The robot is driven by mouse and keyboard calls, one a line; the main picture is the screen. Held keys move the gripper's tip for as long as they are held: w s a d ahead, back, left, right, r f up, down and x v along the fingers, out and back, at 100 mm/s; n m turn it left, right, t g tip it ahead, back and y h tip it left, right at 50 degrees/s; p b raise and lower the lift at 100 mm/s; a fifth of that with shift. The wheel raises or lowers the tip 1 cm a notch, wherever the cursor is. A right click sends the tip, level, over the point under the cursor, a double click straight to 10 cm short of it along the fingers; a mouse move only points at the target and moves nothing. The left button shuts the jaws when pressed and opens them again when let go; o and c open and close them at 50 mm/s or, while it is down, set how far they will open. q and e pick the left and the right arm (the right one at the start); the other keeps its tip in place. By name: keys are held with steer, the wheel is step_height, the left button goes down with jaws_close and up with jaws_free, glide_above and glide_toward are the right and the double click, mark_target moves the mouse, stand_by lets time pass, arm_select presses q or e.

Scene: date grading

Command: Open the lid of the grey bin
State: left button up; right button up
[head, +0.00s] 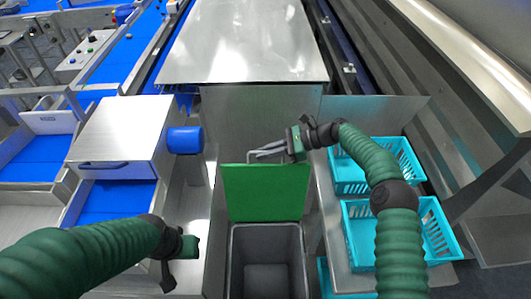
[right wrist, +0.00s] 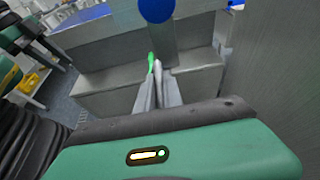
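The grey bin (head: 267,238) stands at the bottom middle of the head view, its dark inside visible. Its green lid (head: 265,193) is raised and stands up at the bin's far side; a green sliver, probably the lid (right wrist: 151,63), shows in the right wrist view. My right gripper (head: 262,152) is at the lid's top edge, pointing left, its fingers close together. In the right wrist view its fingertips (right wrist: 157,68) meet or nearly meet; I see nothing clearly held between them. My left gripper (head: 185,248) is left of the bin, its fingers hidden.
Turquoise crates (head: 354,207) stand right of the bin. A metal box (head: 118,132) with a blue cylinder (head: 185,140) is on the left. A steel table (head: 245,45) lies beyond the upright metal panel (head: 262,120) behind the lid. Metal walls flank the bin closely.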

steer(key=o, duration=0.4)
steer(key=shift+f, duration=0.1)
steer(key=shift+o, duration=0.2)
steer(key=v, duration=1.2)
steer(key=shift+w+b, duration=0.15)
steer(key=shift+b, duration=0.2)
steer(key=shift+d, duration=0.1)
